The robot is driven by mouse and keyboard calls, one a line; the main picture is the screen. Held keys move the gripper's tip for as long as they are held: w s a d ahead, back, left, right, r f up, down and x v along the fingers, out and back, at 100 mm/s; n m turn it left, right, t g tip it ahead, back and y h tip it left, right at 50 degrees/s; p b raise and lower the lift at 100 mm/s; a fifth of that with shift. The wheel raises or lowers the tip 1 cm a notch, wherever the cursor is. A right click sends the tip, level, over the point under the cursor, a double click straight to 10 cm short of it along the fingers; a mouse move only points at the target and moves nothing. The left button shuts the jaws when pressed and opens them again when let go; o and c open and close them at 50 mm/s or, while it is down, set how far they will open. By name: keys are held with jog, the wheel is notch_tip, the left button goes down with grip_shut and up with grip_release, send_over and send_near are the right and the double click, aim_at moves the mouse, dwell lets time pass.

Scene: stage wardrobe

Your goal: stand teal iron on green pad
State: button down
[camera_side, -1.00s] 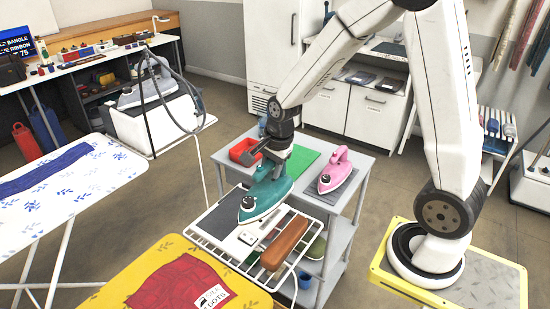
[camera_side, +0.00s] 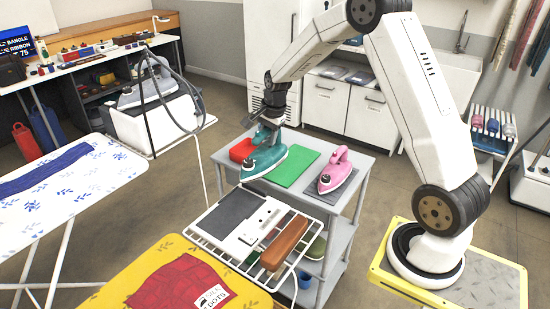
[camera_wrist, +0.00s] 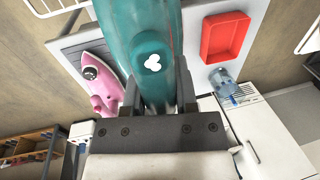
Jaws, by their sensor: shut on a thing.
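The teal iron (camera_side: 263,163) is in my gripper (camera_side: 268,134), which is shut on it at the top. In the side view it is over the left part of the grey cart top, between the red tray and the green pad (camera_side: 297,169). I cannot tell whether its sole touches anything. The pad is a flat green rectangle, bare where it shows, just right of the iron. In the wrist view the teal iron (camera_wrist: 150,60) fills the middle between the jaws of my gripper (camera_wrist: 158,100) and hides the pad.
A pink iron (camera_side: 336,172) stands on a grey pad at the cart's right. A red tray (camera_side: 242,150) is close on the left. A white wire rack (camera_side: 215,248) with a dark plate (camera_side: 236,212) and a brown block (camera_side: 286,243) is in front. A blue cup (camera_wrist: 222,82) shows behind.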

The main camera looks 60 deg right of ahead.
jog(key=w+d+f, duration=0.1)
jog(key=d, duration=0.9)
jog(key=w+d+f, duration=0.1)
jog(key=d, duration=1)
jog(key=shift+w+d+f, duration=0.25)
jog(key=shift+d, duration=0.05)
notch_tip(320, 180, down, 6)
jog(key=shift+f, duration=0.2)
jog(key=shift+f, duration=1.8)
jog(key=shift+f, duration=0.1)
